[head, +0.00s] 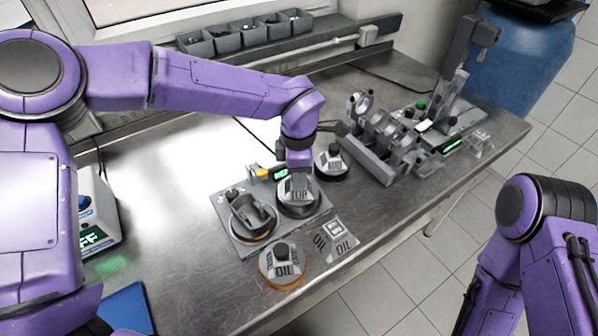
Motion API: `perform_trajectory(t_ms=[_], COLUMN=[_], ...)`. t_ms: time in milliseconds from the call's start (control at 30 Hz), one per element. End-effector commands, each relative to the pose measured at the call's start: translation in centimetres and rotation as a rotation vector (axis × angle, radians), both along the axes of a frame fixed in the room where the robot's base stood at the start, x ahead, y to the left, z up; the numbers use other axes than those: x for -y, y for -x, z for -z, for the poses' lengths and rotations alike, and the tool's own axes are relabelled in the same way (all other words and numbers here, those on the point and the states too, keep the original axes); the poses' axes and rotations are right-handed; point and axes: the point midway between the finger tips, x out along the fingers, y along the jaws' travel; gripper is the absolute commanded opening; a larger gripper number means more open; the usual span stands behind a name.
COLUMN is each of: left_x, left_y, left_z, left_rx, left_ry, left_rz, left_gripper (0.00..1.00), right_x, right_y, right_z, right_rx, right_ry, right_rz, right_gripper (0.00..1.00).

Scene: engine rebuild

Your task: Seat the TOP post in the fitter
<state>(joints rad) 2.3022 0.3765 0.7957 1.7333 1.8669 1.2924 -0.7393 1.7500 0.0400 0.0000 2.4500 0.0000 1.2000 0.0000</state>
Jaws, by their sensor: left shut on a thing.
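The TOP post (299,199) is a round dark-based piece with a grey top lettered TOP. My left gripper (299,178) points down at it and is shut on its upper part, which the fingers partly hide. The post is over the right part of a grey plate device (232,238), which I take to be the fitter. This plate has a small green display, a yellow part and a round station with a dark clamp at left. I cannot tell whether the post touches the plate. Only my right arm shows at the right; its gripper is out of view.
A dark lettered post (332,165) stands just right behind the plate. The OIL post (282,267) stands in front, beside OIL markings. A grey engine block (382,145) stands at right, bins (240,38) at the back, and a display scale (98,235) at left. Bare steel lies left of the plate.

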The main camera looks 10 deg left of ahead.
Motion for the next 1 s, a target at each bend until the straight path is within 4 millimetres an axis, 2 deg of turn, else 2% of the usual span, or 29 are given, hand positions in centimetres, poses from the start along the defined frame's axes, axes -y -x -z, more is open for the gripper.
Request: perform_trajectory(t_ms=[333, 367, 400, 433, 633, 667, 700, 733, 1000], left_x=[0.02, 0.02, 0.02, 0.02, 0.01, 0.0, 0.0, 0.0, 0.01], left_y=[-0.01, -0.01, -0.01, -0.01, 0.0, 0.02, 0.03, 0.03, 0.02], left_z=[-0.06, -0.06, -0.06, -0.06, -0.03, 0.03, 0.03, 0.03, 0.01], left_rx=[0.001, 0.001, 0.001, 0.0, 0.0, -0.001, -0.001, -0.001, 0.0], left_ry=[0.001, 0.001, 0.001, 0.001, 0.0, -0.001, -0.001, -0.001, 0.0], left_rz=[0.0, 0.0, 0.0, 0.0, 0.0, 0.0, 0.0, 0.0, 0.0], left_gripper=[0.0, 0.43, 0.56, 0.63, 0.63, 0.69, 0.82, 0.84, 0.84], right_x=[0.0, 0.0, 0.0, 0.0, 0.0, 0.0, 0.0, 0.0, 0.0], right_y=[-0.01, -0.01, -0.01, -0.01, 0.0, 0.0, 0.0, 0.0, 0.0], right_z=[-0.01, -0.01, -0.01, -0.01, -0.01, 0.0, 0.0, 0.0, 0.0], right_rx=[0.0, 0.0, 0.0, 0.0, 0.0, 0.0, 0.0, 0.0, 0.0], right_ry=[0.0, 0.0, 0.0, 0.0, 0.0, 0.0, 0.0, 0.0, 0.0], right_rz=[0.0, 0.0, 0.0, 0.0, 0.0, 0.0, 0.0, 0.0, 0.0], right_gripper=[0.84, 0.84, 0.84, 0.84, 0.84, 0.84, 0.84, 0.84, 0.84])
